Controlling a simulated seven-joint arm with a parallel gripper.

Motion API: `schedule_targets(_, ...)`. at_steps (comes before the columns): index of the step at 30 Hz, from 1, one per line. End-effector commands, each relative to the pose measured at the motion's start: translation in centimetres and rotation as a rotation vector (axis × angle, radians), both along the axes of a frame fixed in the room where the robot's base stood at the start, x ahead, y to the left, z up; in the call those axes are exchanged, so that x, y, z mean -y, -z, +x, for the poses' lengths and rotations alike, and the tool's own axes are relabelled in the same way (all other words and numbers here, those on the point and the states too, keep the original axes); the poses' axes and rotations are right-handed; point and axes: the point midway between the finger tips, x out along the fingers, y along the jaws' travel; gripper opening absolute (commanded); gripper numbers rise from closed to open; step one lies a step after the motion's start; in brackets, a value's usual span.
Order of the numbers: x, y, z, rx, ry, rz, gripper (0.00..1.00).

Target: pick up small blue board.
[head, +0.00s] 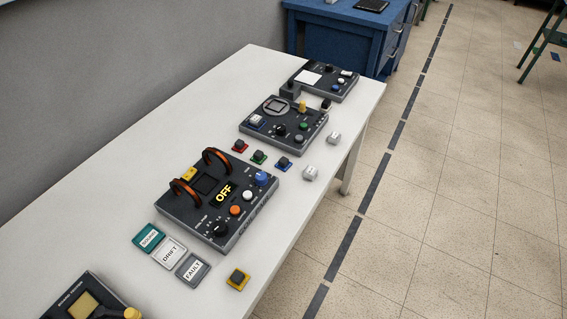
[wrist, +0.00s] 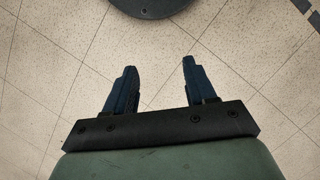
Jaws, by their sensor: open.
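The small blue board (head: 283,164) lies on the white table, with a dark block on top of it. It is the rightmost of a short row with a green board (head: 259,158) and a red board (head: 241,146). My gripper (wrist: 158,85) shows only in the wrist view. Its two dark blue fingers are apart with nothing between them, above bare floor tiles. The blue board is not in the wrist view.
The white table (head: 125,175) holds a console reading OFF (head: 218,195) in front of the row and another console (head: 283,125) behind it. Small white blocks (head: 310,173) stand to the right. A yellow board (head: 238,279) lies near the front edge. Labelled tiles (head: 170,251) lie left of it.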

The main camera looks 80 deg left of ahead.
Motion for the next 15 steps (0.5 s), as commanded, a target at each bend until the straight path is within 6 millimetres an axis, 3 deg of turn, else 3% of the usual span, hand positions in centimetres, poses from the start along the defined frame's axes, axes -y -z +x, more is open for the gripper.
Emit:
schedule_targets(1, -0.2, -0.9, 1.6, 0.028, -0.002, 0.000, 0.55)
schedule_targets(8, -1.3, -4.7, 7.6, 0.132, -0.017, -0.001, 0.55)
schedule_targets(15, -4.1, -9.3, 13.6, 0.233, -0.045, 0.002, 0.55)
